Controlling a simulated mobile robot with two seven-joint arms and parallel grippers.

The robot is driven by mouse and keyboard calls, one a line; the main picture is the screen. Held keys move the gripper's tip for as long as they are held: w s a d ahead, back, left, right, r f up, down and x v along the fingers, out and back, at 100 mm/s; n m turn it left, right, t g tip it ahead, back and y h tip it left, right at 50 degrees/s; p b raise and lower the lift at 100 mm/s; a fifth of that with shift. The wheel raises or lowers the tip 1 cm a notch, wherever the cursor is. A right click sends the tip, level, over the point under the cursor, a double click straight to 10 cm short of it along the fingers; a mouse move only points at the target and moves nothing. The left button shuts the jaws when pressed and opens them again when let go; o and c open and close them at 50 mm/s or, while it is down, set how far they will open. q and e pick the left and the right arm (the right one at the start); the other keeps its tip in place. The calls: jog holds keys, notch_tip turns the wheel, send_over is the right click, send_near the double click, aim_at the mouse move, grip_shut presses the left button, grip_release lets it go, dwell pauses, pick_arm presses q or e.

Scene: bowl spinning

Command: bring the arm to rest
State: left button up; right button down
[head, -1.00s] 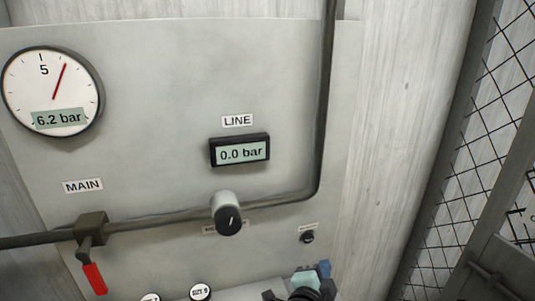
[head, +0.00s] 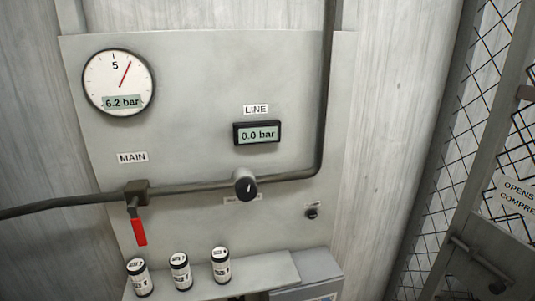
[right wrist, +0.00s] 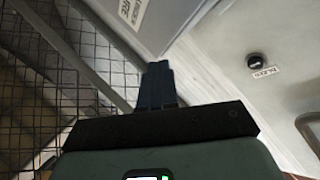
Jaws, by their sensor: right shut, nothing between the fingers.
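My right gripper (right wrist: 160,85) shows in the right wrist view, its dark blue fingers together with nothing between them. It is clear of the wall panel and appears to touch nothing. The head view shows neither of my grippers. My left gripper is in no view.
The grey panel (head: 200,80) carries a 6.2 bar gauge (head: 119,82), a 0.0 bar LINE display (head: 257,133), a red-handled MAIN valve (head: 139,231) and a black knob (head: 245,186). Several labelled canisters (head: 180,272) stand on a shelf (head: 262,274). Mesh fencing (head: 455,150) is at right.

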jog(key=s+d+f+n+g+y, duration=0.1)
jog(key=s+f+n+g+y, duration=0.1)
jog(key=s+f, duration=0.5)
jog(key=s+f+n+g+y, duration=0.1)
jog(key=s+f+n+g, duration=0.15)
jog(key=f, duration=0.85)
jog(key=s+d+f+n+g+y, duration=0.1)
jog(key=s+f+n+g+y, duration=0.2)
jog(key=f, duration=0.6)
jog(key=s+a+f+g+y, duration=0.1)
jog(key=s+f+g, duration=0.1)
jog(key=s, duration=0.5)
jog(key=s+a+f+g+y, duration=0.1)
jog(key=s+f, duration=0.3)
jog(key=s, duration=0.4)
jog(key=s+a+f+g, duration=0.2)
jog(key=s+f+g, duration=0.1)
jog(key=s, duration=0.4)
jog(key=shift+s+a+n+y, duration=0.3)
jog(key=shift+a+n+y, duration=0.05)
jog(key=shift+a+y, duration=0.05)
